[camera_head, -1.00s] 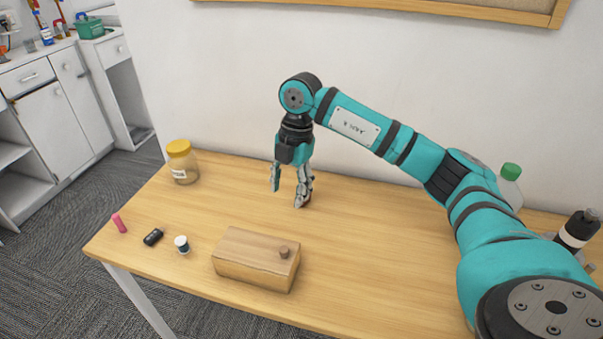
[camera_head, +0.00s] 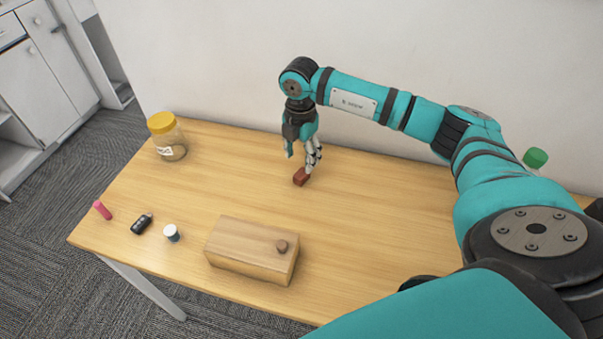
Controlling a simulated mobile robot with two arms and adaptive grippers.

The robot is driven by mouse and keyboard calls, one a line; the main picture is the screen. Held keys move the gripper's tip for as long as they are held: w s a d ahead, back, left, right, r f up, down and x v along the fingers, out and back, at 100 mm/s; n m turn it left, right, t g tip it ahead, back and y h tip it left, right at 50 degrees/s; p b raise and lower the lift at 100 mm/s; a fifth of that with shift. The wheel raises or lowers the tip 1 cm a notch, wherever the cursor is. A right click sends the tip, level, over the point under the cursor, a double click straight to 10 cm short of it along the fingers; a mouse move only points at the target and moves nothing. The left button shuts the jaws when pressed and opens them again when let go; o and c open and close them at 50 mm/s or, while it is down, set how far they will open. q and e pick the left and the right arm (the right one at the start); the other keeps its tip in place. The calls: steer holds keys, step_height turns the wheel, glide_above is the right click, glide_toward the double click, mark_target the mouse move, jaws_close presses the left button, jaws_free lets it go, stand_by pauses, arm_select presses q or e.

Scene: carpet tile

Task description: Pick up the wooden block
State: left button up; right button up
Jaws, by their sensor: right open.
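A small reddish-brown block (camera_head: 300,177), which looks like the wooden block, lies on the table behind the lidded wooden box. My right gripper (camera_head: 302,160) points down just above and behind it. Its fingers are apart, with nothing seen between them. One fingertip overlaps the block's upper right edge in the picture; whether it touches cannot be told. My left gripper is not in view.
On the wooden table (camera_head: 390,210) stand a wooden box with a knob (camera_head: 250,250), a yellow-lidded jar (camera_head: 168,137), a white-capped bottle (camera_head: 171,233), a black item (camera_head: 141,224) and a pink item (camera_head: 102,210). A green-capped bottle (camera_head: 536,158) stands behind my arm.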

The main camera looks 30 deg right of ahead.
mark_target(300, 174)
steer(key=shift+f, duration=0.95)
step_height(300, 174, down, 4)
steer(key=shift+s+a+r+p, duration=0.1)
steer(key=shift+r+p, duration=0.05)
steer(key=shift+p, duration=0.6)
steer(key=shift+f, duration=0.55)
steer(key=c, duration=0.8)
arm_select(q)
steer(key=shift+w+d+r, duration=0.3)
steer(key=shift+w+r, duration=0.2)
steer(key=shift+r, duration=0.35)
arm_select(e)
steer(key=shift+c, duration=0.6)
steer(key=shift+r, duration=0.1)
